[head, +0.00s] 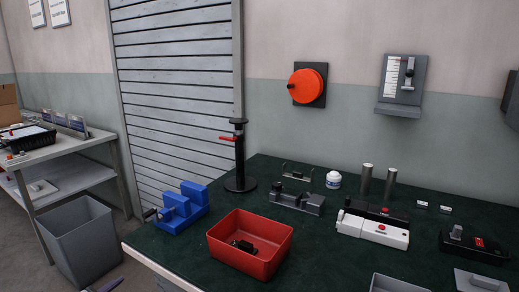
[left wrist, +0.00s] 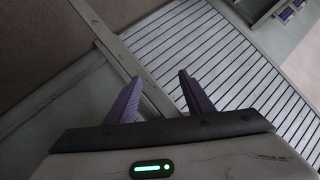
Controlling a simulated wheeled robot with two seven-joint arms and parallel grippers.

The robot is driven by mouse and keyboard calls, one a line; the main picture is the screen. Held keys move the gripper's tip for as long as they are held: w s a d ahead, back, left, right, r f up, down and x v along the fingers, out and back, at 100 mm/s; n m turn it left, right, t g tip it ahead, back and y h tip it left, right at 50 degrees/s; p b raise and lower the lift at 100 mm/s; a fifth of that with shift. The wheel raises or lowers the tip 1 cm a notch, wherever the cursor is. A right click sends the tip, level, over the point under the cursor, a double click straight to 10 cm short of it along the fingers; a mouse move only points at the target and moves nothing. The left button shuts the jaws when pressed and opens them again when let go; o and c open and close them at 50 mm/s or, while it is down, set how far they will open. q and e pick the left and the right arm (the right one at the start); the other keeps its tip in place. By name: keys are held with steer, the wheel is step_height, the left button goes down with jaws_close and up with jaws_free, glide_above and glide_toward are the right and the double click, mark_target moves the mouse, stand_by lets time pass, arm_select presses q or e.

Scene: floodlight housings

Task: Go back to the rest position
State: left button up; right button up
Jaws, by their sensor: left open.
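My left gripper (left wrist: 158,98) shows in the left wrist view with its two purple fingers apart and nothing between them. It faces the slatted shutter and wall, away from the table. My right gripper is not in view.
A green-topped table (head: 155,249) carries a red bin (head: 230,265) with a dark part, a blue vise (head: 182,208), a black stand (head: 240,160), grey fixtures and white-and-black devices. A grey waste bin (head: 85,245) stands on the floor beside a side table (head: 75,180).

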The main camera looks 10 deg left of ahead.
arm_select(q)
steer(key=s+d+f+g+h, duration=0.1)
steer(key=s+d+f+h, duration=0.1)
steer(key=s+d+f, duration=0.4)
steer(key=s+d+f+g+h, duration=0.1)
steer(key=s+d+f, duration=0.4)
steer(key=d, duration=0.4)
steer(key=s+d+f+n+g+h, duration=0.1)
steer(key=s+d+n+h, duration=0.1)
steer(key=s+d, duration=1.1)
steer(key=shift+s+d+f+n+g, duration=0.15)
steer(key=shift+s+d+n+g, duration=0.25)
steer(key=shift+n, duration=0.2)
steer(key=shift+a, duration=0.1)
